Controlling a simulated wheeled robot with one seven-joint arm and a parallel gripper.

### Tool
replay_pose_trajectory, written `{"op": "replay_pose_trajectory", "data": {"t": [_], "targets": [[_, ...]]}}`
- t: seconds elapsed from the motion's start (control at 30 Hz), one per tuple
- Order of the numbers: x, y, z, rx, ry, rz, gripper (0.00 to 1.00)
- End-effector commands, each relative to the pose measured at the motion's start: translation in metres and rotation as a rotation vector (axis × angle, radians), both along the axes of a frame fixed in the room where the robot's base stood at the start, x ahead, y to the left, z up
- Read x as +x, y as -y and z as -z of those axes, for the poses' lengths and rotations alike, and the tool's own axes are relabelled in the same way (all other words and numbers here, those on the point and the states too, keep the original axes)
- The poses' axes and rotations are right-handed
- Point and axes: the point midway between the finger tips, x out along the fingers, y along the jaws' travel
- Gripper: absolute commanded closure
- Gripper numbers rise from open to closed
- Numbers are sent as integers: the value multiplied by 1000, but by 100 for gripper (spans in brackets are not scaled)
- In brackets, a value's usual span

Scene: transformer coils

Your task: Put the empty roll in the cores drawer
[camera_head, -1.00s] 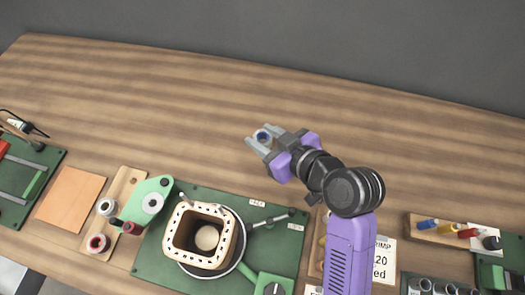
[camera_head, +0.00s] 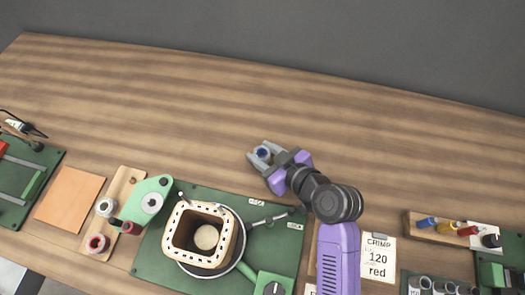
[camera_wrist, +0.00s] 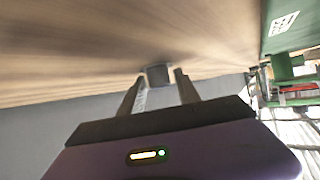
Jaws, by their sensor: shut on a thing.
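My gripper (camera_head: 259,151) is above the bare back part of the bench, at the centre of the head view. It is shut on a small roll (camera_head: 264,153), grey with a dark blue end, held between the fingertips. No cores drawer can be made out in either view.
A green winding station with a square cream coil former (camera_head: 181,224) stands in front of my gripper. Left of it is a wooden spool rack (camera_head: 123,184). A wooden tray with coloured pieces (camera_head: 420,228) and a crimp card (camera_head: 378,262) are at right. The back of the bench is clear.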

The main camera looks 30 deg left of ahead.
Motion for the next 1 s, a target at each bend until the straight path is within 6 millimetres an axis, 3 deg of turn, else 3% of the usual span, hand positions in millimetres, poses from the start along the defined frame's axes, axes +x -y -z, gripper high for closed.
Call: {"op": "replay_pose_trajectory", "data": {"t": [0.07,0.1,0.2,0.6,1.0], "targets": [[0,0,4,0,0,0,98],[0,0,2,0,0,0,53],[0,0,2,0,0,0,39],[0,2,-3,0,0,1,39],[-24,64,-37,1,1,4,39]]}}
